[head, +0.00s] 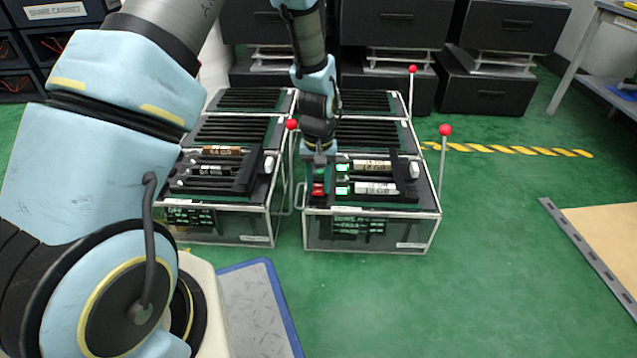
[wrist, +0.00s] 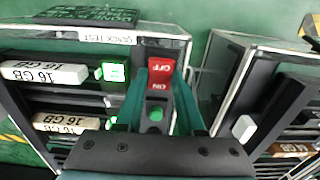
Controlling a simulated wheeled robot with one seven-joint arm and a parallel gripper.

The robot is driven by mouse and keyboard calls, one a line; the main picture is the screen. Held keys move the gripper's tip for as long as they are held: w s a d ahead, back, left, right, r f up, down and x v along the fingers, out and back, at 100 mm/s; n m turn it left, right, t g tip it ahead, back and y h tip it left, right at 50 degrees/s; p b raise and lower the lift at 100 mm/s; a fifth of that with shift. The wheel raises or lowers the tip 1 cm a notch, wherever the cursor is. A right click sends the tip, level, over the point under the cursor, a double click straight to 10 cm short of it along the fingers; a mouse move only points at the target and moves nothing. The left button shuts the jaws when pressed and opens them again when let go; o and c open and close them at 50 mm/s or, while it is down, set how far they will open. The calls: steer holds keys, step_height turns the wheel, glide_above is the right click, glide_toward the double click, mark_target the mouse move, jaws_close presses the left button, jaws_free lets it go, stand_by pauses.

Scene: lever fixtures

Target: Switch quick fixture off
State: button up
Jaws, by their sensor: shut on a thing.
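The quick fixture is the clear-walled box (head: 345,232) at front centre right in the head view. Its "QUICK TEST" label (wrist: 105,37) shows in the wrist view. At its near left corner is a red rocker switch (head: 318,189), marked OFF and ON, with a green round button beside it. In the wrist view the red switch (wrist: 161,68) sits between the two teal fingers of my gripper (wrist: 160,88), which is shut on it. In the head view my gripper (head: 320,160) reaches down onto the fixture's left edge.
A second fixture (head: 225,232) stands close on the left, with a narrow gap. Red-knobbed levers (head: 445,131) rise nearby. Green floor in front is clear.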

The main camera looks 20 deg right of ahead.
jaws_close()
steer(key=shift+s+a+t+h, duration=0.1)
steer(key=shift+s+t+h, duration=0.25)
steer(key=shift+t, duration=0.55)
steer(key=shift+s+a+f+t+h+b, duration=0.15)
steer(key=shift+t+h, duration=0.3)
steer(key=shift+t, duration=0.35)
steer(key=shift+r+t+h+b, duration=0.15)
steer(key=shift+t+h, duration=0.25)
steer(key=shift+t, duration=0.4)
steer(key=shift+f, duration=0.1)
steer(key=o, duration=0.6)
jaws_free()
steer(key=shift+o, duration=0.2)
